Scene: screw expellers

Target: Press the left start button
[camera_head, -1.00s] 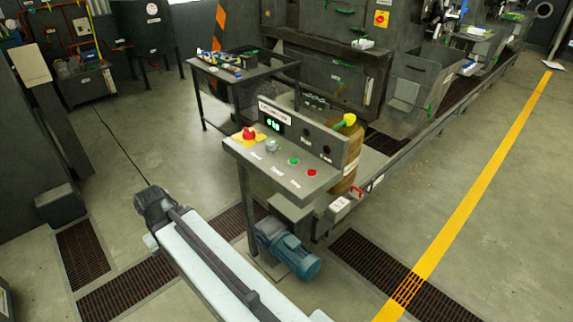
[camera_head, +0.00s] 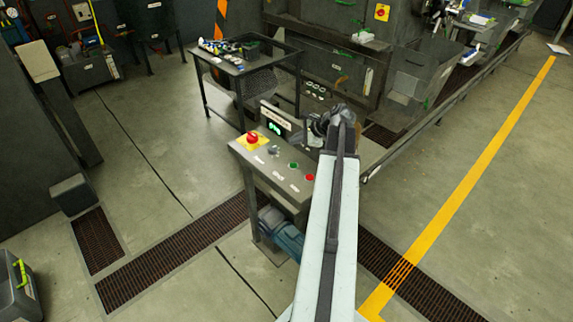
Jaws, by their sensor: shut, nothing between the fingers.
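The control panel (camera_head: 268,172) stands left of my arm on a grey post, its sloped top facing me. On its top, from left to right, are a red mushroom knob on a yellow plate (camera_head: 252,138), a grey knob (camera_head: 274,150), a green button (camera_head: 293,166) and a red button (camera_head: 309,178). A green lit display (camera_head: 275,128) is on its upright back. My arm reaches up from the bottom, and its far joint is just right of the panel, covering the panel's right end. My gripper is hidden; I cannot see its fingers.
A blue motor (camera_head: 281,232) sits low under the panel, partly behind my arm. A dark table (camera_head: 262,66) with small parts stands behind. Open floor lies left of the panel and right beyond the yellow line (camera_head: 470,180).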

